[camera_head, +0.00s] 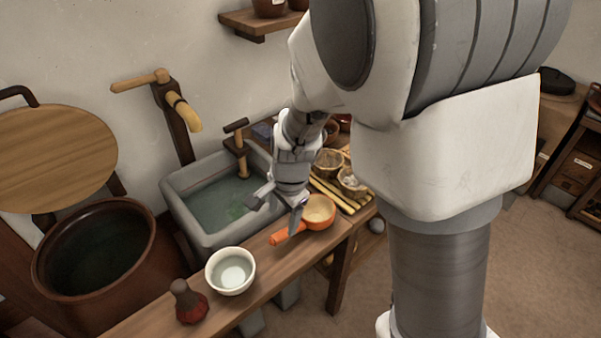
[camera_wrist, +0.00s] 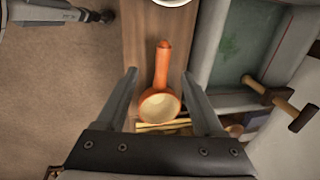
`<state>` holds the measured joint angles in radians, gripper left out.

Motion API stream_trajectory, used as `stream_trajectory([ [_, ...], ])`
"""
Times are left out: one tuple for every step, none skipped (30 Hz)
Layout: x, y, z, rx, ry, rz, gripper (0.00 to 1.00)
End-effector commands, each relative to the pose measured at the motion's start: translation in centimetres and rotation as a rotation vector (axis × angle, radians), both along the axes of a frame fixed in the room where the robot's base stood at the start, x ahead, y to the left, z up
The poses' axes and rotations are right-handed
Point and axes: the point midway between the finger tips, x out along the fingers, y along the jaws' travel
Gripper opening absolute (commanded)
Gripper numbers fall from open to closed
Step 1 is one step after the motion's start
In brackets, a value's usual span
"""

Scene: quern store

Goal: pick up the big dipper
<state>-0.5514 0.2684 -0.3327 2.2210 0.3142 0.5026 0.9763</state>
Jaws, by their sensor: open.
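The big dipper is an orange ladle with a pale round bowl (camera_head: 319,212) and a short thick handle. It lies on the wooden bench near its right end, handle pointing left. In the wrist view the dipper (camera_wrist: 160,102) lies between my two fingers, its bowl nearer to me and its handle pointing up the picture. My gripper (camera_head: 276,205) is open above the dipper, and its fingers also show in the wrist view (camera_wrist: 161,88) on either side with gaps to the dipper. In the head view one finger partly covers the dipper.
A white bowl (camera_head: 231,271) and a dark red-bottomed brush-like object (camera_head: 188,302) stand on the bench (camera_head: 150,318) to the left. A stone sink (camera_head: 188,212) with water and a wooden tap (camera_head: 238,146) is behind. Small baskets (camera_head: 329,162) stand beyond. A large brown vat (camera_head: 140,262) is at left.

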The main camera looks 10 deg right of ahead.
Motion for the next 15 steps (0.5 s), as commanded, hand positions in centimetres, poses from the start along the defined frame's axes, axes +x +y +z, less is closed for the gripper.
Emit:
stream_trajectory([
  [0.2,0.1,-1.7,-0.002,0.003,0.0,0.69],
  [0.3,0.2,-2.3,-0.001,0.003,0.0,0.69],
  [0.4,0.2,-3.2,-0.002,0.003,0.0,0.69],
  [0.6,0.3,-3.8,-0.001,0.002,0.0,0.69],
  [0.6,0.3,-4.3,-0.001,0.002,0.0,0.69],
  [0.8,0.4,-4.9,-0.001,0.002,0.0,0.69],
  [0.9,0.5,-5.4,-0.001,0.001,0.0,0.69],
  [1.0,0.6,-5.7,0.0,0.0,0.001,0.69],
  [1.0,0.6,-6.1,0.0,0.0,0.002,0.69],
  [1.1,0.6,-6.3,0.0,0.0,0.002,0.69],
  [1.1,0.6,-6.5,0.0,0.0,0.002,0.69],
  [1.2,0.7,-6.6,0.0,-0.001,0.001,0.69],
  [1.2,0.7,-6.7,0.001,-0.002,0.001,0.69],
  [1.2,0.7,-6.8,0.001,-0.002,0.001,0.69],
  [1.3,0.7,-6.9,0.001,-0.002,0.001,0.69],
])
